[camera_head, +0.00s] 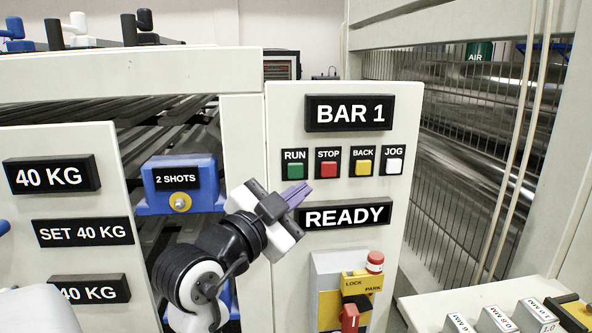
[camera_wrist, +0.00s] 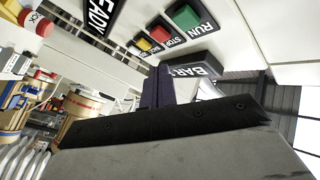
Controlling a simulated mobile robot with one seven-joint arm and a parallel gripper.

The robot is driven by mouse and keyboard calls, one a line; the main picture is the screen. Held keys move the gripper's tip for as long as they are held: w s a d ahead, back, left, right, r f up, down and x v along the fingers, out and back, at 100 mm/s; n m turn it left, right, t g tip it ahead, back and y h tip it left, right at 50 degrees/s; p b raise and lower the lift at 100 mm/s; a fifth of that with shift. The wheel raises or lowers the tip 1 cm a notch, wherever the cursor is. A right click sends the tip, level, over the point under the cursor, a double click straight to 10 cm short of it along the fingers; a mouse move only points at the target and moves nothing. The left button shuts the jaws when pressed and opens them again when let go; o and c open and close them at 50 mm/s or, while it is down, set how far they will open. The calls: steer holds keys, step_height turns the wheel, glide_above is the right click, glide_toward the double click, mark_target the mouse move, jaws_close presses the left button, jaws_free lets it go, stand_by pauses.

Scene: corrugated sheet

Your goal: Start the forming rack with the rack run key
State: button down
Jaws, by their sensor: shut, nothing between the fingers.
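The rack run key is the green button (camera_head: 295,170) under the RUN label, leftmost in a row on the pale control panel (camera_head: 283,120). It also shows in the wrist view (camera_wrist: 185,17) at the top. My gripper (camera_head: 299,193) is shut and empty, its purple fingers just below the RUN key and by the left end of the READY sign (camera_head: 360,214) in the head view. In the wrist view the closed fingers (camera_wrist: 157,88) stand below the key row, apart from the green key in the picture. The depth gap to the panel is hard to tell.
The red STOP (camera_head: 328,169), yellow BACK (camera_head: 362,167) and white JOG (camera_head: 394,166) keys sit right of RUN. The BAR 1 sign (camera_head: 350,113) is above. A yellow lock plate (camera_head: 362,283) with red parts is below. A blue 2 SHOTS block (camera_head: 150,207) is left.

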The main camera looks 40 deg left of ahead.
mark_target(293, 183)
steer(key=shift+w+a, duration=1.65)
steer(key=shift+a, duration=0.3)
stand_by(0.6)
steer(key=shift+w+a, duration=0.25)
steer(key=shift+a, duration=0.05)
steer(key=shift+w+a, duration=0.3)
stand_by(0.8)
steer(key=shift+s+b, duration=0.1)
steer(key=shift+b, duration=0.2)
steer(key=shift+s+d, duration=0.45)
steer(key=shift+d, duration=0.15)
steer(key=shift+s+d, duration=0.1)
steer(key=s+d+b, duration=0.1)
steer(key=s+d, duration=0.2)
steer(key=shift+d, duration=0.3)
